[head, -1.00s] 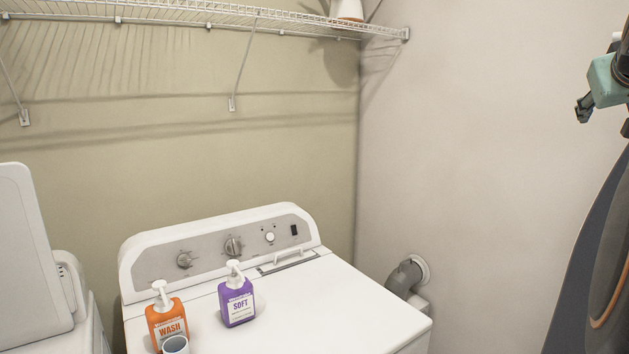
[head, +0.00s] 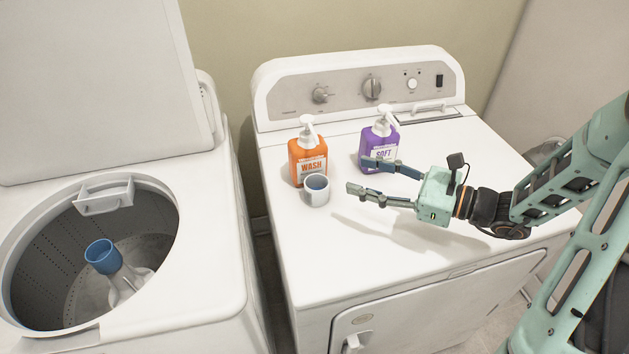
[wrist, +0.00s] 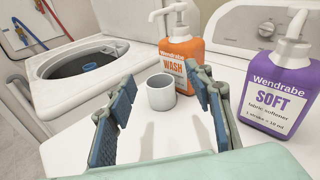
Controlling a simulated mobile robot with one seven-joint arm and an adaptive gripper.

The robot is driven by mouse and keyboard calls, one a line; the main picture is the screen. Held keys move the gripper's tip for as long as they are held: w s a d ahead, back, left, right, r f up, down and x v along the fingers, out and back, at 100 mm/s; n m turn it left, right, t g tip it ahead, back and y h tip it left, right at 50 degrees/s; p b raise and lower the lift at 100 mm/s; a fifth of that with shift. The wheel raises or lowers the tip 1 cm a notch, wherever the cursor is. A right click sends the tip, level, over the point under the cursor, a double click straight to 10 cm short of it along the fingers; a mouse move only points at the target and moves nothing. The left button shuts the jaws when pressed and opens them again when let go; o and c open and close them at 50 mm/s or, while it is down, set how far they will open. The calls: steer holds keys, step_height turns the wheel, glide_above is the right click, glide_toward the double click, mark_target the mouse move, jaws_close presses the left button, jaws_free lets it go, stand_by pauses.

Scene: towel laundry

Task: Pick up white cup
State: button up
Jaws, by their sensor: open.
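The white cup (head: 316,190) stands upright on top of the white dryer, just in front of the orange WASH bottle. Its inside looks blue-grey. In the wrist view the cup (wrist: 160,93) is ahead of my fingers, seen between them and nearer the right one. My gripper (head: 356,176) is open and empty above the dryer top, pointing left at the cup. The fingertips are close to the cup but apart from it. In the wrist view my gripper (wrist: 160,85) has one blue-padded finger on each side.
The orange WASH bottle (head: 307,158) stands right behind the cup. The purple SOFT bottle (head: 377,145) stands behind my fingers. The open washer (head: 190,290) is to the left across a gap. The dryer top (head: 340,265) is clear in front.

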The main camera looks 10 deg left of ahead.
steer(key=a+r+m+y, duration=0.1)
steer(key=a+m, duration=0.1)
glide_toward(327, 187)
steer(key=a, duration=0.2)
steer(key=w+a+b, duration=0.1)
steer(key=shift+a+f+t, duration=0.2)
steer(key=shift+f+t, duration=0.1)
steer(key=shift+f, duration=0.05)
steer(key=shift+a+r, duration=0.1)
steer(key=shift+a, duration=0.25)
steer(key=x, duration=0.7)
steer(key=shift+r+p, duration=0.1)
steer(key=shift+p, duration=0.3)
steer(key=shift+d, duration=0.1)
steer(key=c, duration=0.7)
steer(key=shift+c, duration=0.2)
